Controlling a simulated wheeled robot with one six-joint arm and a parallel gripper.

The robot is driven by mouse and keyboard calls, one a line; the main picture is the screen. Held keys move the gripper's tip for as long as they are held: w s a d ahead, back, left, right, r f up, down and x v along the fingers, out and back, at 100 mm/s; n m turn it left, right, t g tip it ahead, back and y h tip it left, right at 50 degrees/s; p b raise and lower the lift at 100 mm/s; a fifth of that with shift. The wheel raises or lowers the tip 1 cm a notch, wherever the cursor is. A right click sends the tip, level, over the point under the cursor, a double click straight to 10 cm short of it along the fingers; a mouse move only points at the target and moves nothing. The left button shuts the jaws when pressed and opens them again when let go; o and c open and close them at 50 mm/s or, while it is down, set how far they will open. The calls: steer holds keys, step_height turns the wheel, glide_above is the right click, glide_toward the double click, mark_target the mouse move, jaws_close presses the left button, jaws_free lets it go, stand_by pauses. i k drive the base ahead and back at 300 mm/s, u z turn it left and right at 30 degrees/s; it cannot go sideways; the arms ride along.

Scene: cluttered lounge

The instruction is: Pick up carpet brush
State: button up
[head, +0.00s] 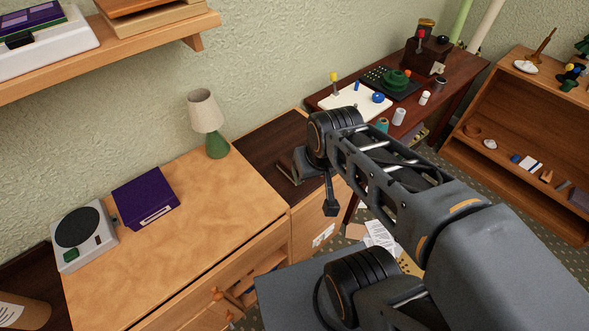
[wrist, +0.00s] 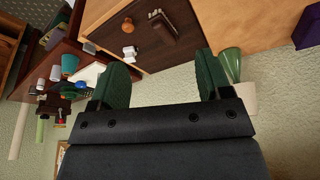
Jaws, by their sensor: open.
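A brown object with a row of bristle-like tufts, which looks like the carpet brush (wrist: 162,27), lies on the dark brown cabinet top (wrist: 160,52) in the wrist view. In the head view, a brown piece with a pale edge (head: 288,172), probably the same brush, shows on the dark top (head: 262,150), partly hidden by my gripper. My gripper (wrist: 162,60) is open, its two green fingers wide apart with nothing between them. In the wrist view the brush lies beyond the fingertips, between their lines, apart from both. In the head view my gripper (head: 318,185) is beside the dark top's right edge.
A lamp with a green base (head: 217,146) stands left of the dark top. A purple box (head: 146,200) and a white device (head: 83,235) are on the light wood cabinet. A cluttered dark table (head: 452,88) is behind my arm. A wall shelf (head: 120,50) hangs at upper left.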

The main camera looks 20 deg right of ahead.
mark_target(283, 163)
steer(key=k, duration=1.6)
steer(key=z, duration=0.6)
steer(key=i, duration=1.9)
steer(key=u, duration=2.2)
